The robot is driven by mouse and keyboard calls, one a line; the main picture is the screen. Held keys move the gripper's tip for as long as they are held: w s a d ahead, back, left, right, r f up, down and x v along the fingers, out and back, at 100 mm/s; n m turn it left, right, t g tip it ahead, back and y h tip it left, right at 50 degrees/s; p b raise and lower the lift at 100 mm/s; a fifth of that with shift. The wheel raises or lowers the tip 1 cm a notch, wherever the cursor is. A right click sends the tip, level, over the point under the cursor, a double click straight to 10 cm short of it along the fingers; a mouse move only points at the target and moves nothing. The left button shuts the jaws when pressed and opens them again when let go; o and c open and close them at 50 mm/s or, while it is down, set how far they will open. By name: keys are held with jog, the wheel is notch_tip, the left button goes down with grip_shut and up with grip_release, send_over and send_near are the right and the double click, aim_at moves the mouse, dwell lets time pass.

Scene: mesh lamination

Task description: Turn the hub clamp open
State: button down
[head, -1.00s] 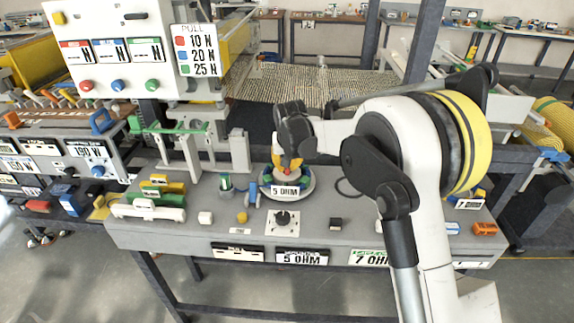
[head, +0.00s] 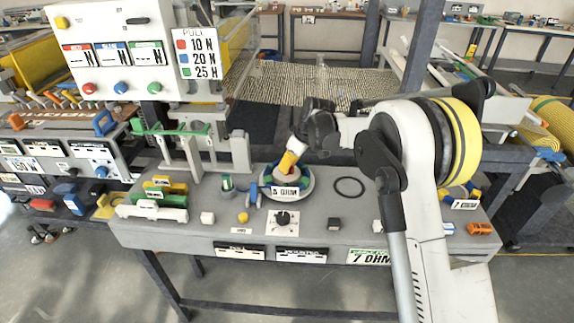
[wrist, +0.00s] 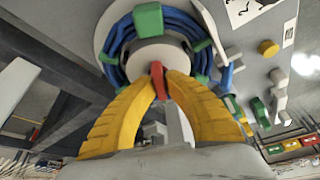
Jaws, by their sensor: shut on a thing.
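The round hub (head: 308,192) stands on the grey bench, with a pale rim, a blue ring and green blocks. The wrist view shows its grey domed centre (wrist: 140,52) inside the blue ring (wrist: 122,30). A small red piece, apparently the hub clamp's handle (wrist: 158,74), sits at the dome's edge. My gripper (head: 285,169) has yellow fingers and leans in from the upper right. In the wrist view its fingertips (wrist: 159,84) close on the red piece from both sides. In the head view the fingers hide the red piece.
A black ring (head: 349,187) lies flat right of the hub. A black dial (head: 283,218) on a white plate is in front, beside a yellow knob (head: 243,217). A grey stand (head: 240,152) rises to the left. A display panel (head: 118,62) stands at the back left.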

jog(key=n+g, duration=0.1)
jog(key=n, duration=0.1)
jog(key=n+p, duration=0.1)
jog(key=n, duration=0.2)
jog(key=shift+g+y, duration=0.3)
jog(key=shift+g, duration=0.1)
jog(key=shift+n, duration=0.4)
jog(key=c, duration=1.5)
grip_release()
jog(key=shift+o, duration=0.2)
jog(key=v, duration=1.2)
jog(key=shift+w, duration=0.15)
